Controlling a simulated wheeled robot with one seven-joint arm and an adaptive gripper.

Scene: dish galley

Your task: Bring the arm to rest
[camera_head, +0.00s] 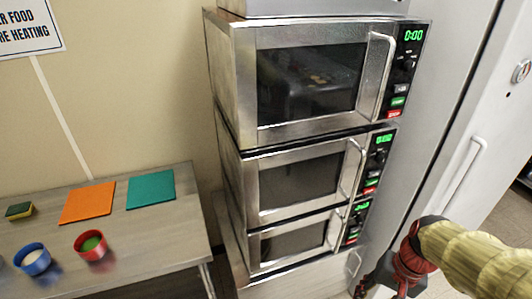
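My arm enters the head camera view from the lower right corner, in a tan ribbed cover. It ends in a red and black wrist part. My gripper (378,284) shows only as a dark shape at the bottom edge, in front of the lower right of the microwave stack. Its fingers are not clearly visible, so I cannot tell whether it is open or shut, or whether it holds anything.
Three steel microwaves stand stacked: top (310,82), middle (300,180) and bottom (292,240), doors looking shut. A tall grey cabinet (455,120) stands right. The left table (140,230) holds an orange mat (88,202), teal mat (151,189), sponge (19,210), blue cup (33,262) and red cup (92,246).

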